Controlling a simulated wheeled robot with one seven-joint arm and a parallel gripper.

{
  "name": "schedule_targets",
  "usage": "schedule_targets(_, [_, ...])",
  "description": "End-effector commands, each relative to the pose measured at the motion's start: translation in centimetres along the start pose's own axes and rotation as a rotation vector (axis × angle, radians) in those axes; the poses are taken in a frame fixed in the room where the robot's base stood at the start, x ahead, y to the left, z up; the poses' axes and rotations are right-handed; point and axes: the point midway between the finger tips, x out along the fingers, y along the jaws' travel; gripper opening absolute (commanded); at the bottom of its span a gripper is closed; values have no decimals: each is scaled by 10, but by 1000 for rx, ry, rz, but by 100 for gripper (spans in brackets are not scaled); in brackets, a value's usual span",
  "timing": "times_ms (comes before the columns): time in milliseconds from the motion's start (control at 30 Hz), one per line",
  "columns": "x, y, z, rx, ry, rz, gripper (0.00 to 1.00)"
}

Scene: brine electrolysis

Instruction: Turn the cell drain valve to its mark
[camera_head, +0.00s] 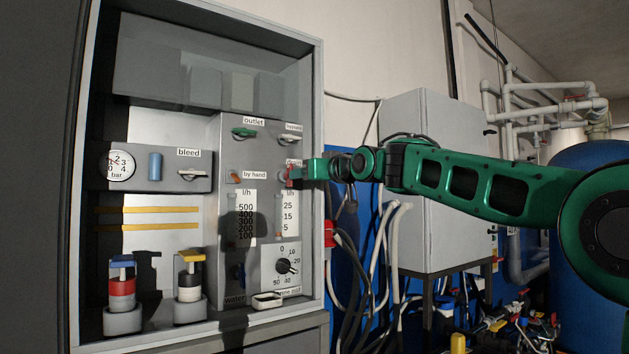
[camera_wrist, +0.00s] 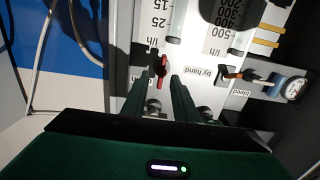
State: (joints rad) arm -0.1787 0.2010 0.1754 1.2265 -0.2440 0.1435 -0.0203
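A small valve with a red handle (camera_wrist: 162,70) sits on the grey panel, below the scale marked 25, 15, 5 in the upside-down wrist view. The head view shows a bit of this red handle (camera_head: 290,174) at the tip of my gripper (camera_head: 299,172). A label just above it is mostly covered, so I cannot read whether it says drain. In the wrist view, my gripper (camera_wrist: 162,84) has its two dark green fingers apart. The red handle shows in the gap at the fingertips; I cannot tell whether either finger touches it. The valve's mark is not visible.
Close by are the green outlet handle (camera_head: 244,132), the bypass handle (camera_head: 289,139) and the orange by-hand handle (camera_head: 234,177). The bleed valve (camera_head: 190,175) and gauge (camera_head: 121,166) are further left. The cabinet's right side wall (camera_head: 318,120) stands beside my gripper.

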Motion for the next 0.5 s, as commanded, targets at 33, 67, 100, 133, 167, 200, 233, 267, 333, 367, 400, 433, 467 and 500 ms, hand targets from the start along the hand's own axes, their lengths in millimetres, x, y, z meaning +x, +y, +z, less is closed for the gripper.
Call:
schedule_targets(33, [-10,0,0,-1,-1,1,27])
schedule_targets(67, [-15,1,-1,-2,-1,1,27])
schedule_targets(100, [-20,1,0,-1,-1,2,27])
schedule_targets(133, [-25,2,0,-1,-1,2,27])
schedule_targets(167, [-29,2,0,-1,-1,2,27])
schedule_targets(200, [-33,2,0,-1,-1,2,27])
schedule_targets(233, [-37,1,0,-1,-1,1,27])
schedule_targets(267, [-40,1,0,-1,-2,1,27])
schedule_targets(333, [-45,2,1,-1,-2,2,27])
schedule_targets(367, [-47,2,1,0,-2,2,27])
schedule_targets(400, [-49,2,2,0,-3,1,27])
schedule_targets(433, [-50,2,2,0,-3,1,27])
schedule_targets(467, [-51,2,2,0,-3,1,27])
schedule_targets(500, [-51,2,2,0,-3,1,27])
